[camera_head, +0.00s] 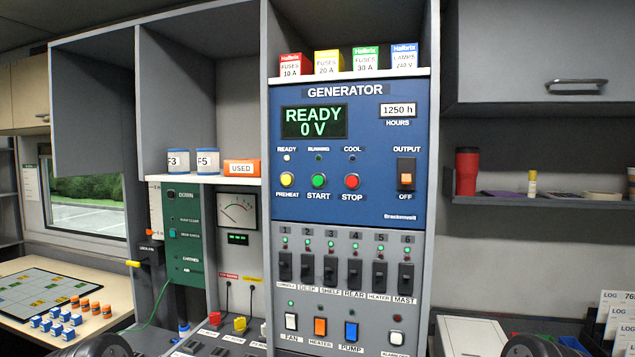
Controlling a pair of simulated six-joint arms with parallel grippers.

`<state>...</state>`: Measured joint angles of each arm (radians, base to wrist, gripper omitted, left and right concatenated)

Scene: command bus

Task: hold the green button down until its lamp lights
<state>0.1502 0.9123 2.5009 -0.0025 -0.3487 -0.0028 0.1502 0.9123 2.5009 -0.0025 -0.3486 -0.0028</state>
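The green START button (318,180) is on the blue generator panel (350,205), between the yellow PREHEAT button (287,179) and the red STOP button (352,181). The RUNNING lamp (318,158) above the green button looks dark. The READY lamp (286,158) looks pale and lit. The display (313,122) reads READY, 0 V. Nothing touches the green button. Dark rounded parts of my arms show at the lower left and lower right edges; neither gripper's fingers are visible.
An OUTPUT switch (406,175) marked OFF is to the right. Breaker switches (330,268) line the panel below. Fuse boxes (327,63) stand on the shelf above. A table (118,312) with small blue and orange blocks is at left. The space before the panel is clear.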

